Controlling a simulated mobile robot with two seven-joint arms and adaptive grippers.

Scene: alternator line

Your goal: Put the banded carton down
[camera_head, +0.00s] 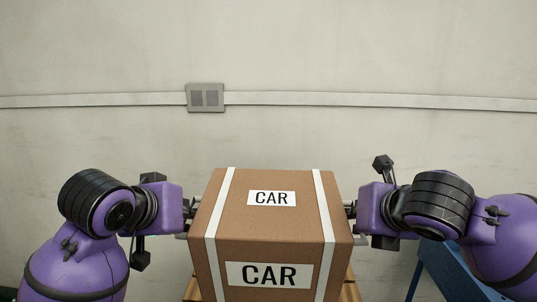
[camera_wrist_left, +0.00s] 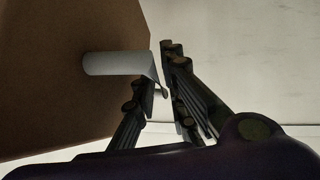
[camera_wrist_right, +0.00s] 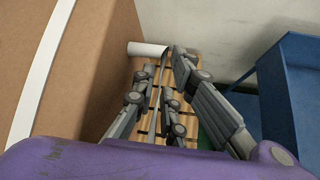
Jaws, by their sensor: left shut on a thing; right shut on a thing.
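The banded carton (camera_head: 215,265) is a brown box with two white bands and "CAR" labels on its top and front. It stands level and upright between my two grippers. My left gripper (camera_wrist_left: 164,82) is shut on a pale handle (camera_wrist_left: 112,63) at the carton's left side. My right gripper (camera_wrist_right: 163,78) is shut on a similar white handle (camera_wrist_right: 146,48) at its right side. A slatted wooden pallet (camera_wrist_right: 150,122) lies below the carton and shows at its lower edges in the head view (camera_head: 352,290). I cannot tell whether the carton touches it.
A blue metal cabinet or bench (camera_wrist_right: 290,90) stands to the right, beside my right arm; it also shows in the head view (camera_head: 440,275). A pale wall (camera_head: 350,50) with a rail and a grey socket box (camera_head: 206,98) is behind the carton.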

